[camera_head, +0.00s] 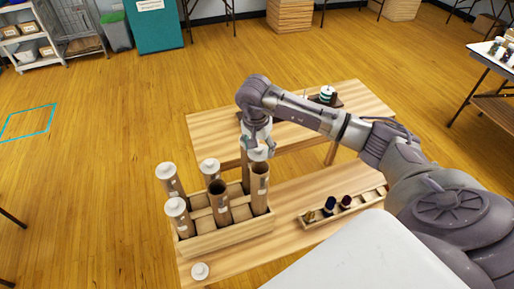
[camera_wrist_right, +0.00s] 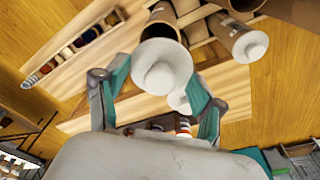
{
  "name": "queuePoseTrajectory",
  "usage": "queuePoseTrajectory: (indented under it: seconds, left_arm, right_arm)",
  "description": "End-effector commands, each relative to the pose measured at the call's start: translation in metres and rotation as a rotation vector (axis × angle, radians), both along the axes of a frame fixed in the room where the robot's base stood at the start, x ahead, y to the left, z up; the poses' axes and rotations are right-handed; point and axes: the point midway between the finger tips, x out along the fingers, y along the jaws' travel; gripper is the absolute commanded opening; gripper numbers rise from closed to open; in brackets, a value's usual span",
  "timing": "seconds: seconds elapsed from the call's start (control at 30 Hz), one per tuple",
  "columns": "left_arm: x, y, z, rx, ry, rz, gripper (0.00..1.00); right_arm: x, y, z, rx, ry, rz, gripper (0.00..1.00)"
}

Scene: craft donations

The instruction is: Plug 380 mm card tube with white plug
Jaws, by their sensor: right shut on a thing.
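My right gripper (camera_head: 257,144) is shut on a white plug (camera_head: 258,154), just above the mouth of a brown card tube (camera_head: 260,188) at the right of the wooden crate (camera_head: 232,238). In the right wrist view, the plug (camera_wrist_right: 163,72) sits between the green-lined fingers, with the tube's dark mouth (camera_wrist_right: 160,31) close behind it. I cannot tell if they touch. Another tube (camera_head: 218,203) stands with its dark top open. Several other tubes wear white plugs, such as the left one (camera_head: 177,206). Tube lengths cannot be read. My left gripper is out of view.
A loose white plug (camera_head: 200,271) lies on the table (camera_head: 236,264) before the crate. A wooden rack (camera_head: 343,208) with dark spools stands to the right. A second table (camera_head: 213,127) stands behind, with a striped item (camera_head: 326,93) on it.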

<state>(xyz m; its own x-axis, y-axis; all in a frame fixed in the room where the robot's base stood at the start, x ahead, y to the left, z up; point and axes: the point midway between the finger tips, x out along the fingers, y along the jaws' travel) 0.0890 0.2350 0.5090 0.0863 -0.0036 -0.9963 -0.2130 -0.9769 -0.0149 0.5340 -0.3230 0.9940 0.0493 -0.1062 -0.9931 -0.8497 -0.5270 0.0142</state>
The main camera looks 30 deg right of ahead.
Motion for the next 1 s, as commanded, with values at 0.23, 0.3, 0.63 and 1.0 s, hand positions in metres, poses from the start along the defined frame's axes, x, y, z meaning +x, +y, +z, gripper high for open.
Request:
queuePoseTrajectory:
  seconds: [0.23,0.3,0.63,1.0]
  left_arm:
    - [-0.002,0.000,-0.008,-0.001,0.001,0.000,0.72]
    - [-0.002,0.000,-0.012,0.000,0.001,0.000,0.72]
    - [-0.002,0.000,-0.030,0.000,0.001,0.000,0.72]
    - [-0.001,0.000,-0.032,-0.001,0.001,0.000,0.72]
  right_arm:
    - [0.000,0.000,-0.012,0.000,0.002,0.003,0.53]
    - [-0.001,0.000,-0.019,0.000,0.002,0.002,0.53]
    - [-0.001,0.000,-0.052,-0.001,0.001,0.001,0.53]
    - [-0.001,0.000,-0.057,0.000,0.000,0.002,0.53]
